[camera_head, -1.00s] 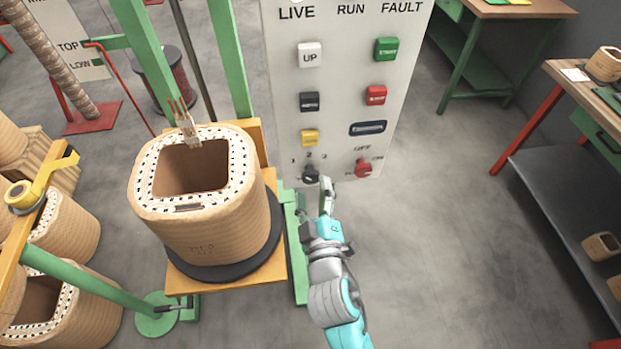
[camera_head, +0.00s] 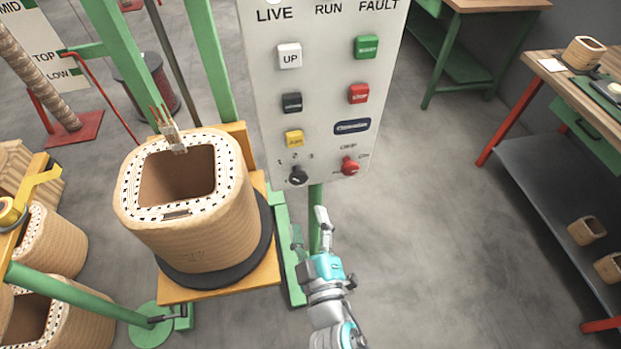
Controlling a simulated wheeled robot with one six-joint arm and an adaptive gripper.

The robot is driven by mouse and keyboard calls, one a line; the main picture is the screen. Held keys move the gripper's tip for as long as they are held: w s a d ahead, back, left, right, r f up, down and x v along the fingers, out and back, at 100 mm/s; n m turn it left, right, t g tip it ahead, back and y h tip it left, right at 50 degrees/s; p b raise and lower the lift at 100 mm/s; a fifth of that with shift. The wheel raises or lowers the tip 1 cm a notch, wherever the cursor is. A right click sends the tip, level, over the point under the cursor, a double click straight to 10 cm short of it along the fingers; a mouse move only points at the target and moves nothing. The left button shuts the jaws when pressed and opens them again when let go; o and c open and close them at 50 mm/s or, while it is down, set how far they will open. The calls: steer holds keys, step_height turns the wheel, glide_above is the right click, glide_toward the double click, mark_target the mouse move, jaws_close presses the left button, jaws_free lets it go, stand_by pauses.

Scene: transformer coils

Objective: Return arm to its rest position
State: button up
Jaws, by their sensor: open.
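My gripper (camera_head: 310,230) is in the lower middle of the head view, at the end of my grey and turquoise arm. Its fingers are apart and nothing shows between them. It is below the control panel (camera_head: 322,100) and to the right of the large tan coil (camera_head: 195,235), touching neither as far as I can see. The panel has a black selector knob (camera_head: 298,175) and a red knob (camera_head: 349,166) at its lower edge. My arm's lower links run out of the bottom of the picture.
The coil stands on a dark disc on a yellow platform (camera_head: 205,291) with green posts. More coils (camera_head: 45,240) and a green bar (camera_head: 75,293) are at the left. A workbench (camera_head: 560,85) with a lower shelf is at the right. The floor (camera_head: 430,230) between is clear.

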steer(key=s+d+f+m+g, duration=0.1)
steer(key=s+d+f+m, duration=0.1)
steer(key=s+d+f, duration=0.3)
steer(key=s+d+f+m+g, duration=0.1)
steer(key=s+d+f+m, duration=0.15)
steer(key=s+d, duration=0.4)
steer(key=s+d+r+m+h, duration=0.1)
steer(key=s+d+m, duration=0.3)
steer(key=s, duration=0.4)
steer(key=s+d+r+m+h, duration=0.1)
steer(key=s+d+m+h, duration=0.3)
steer(key=s, duration=0.5)
steer(key=shift+d+r+g, duration=0.2)
steer(key=shift+d+g, duration=0.1)
steer(key=shift+d, duration=0.35)
